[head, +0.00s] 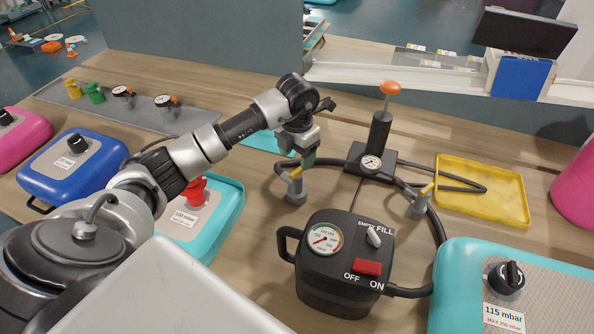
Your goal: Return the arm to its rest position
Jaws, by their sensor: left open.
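My left arm reaches in from the lower left across the table. Its gripper (300,157) points down near the middle of the view and is open. Just below the fingertips stands a small grey holder (296,191) with a yellow-tipped hose end (296,173) on it. I cannot tell whether the fingers touch the hose end. Nothing is seen held in the jaws. My right gripper is not in view.
A black pump box (345,270) with a gauge and red switch stands in front of the gripper. An orange-handled hand pump (380,135), a second grey holder (418,206) and a yellow tray (482,188) lie right. Blue (70,165) and teal (226,211) inflatables flank my arm.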

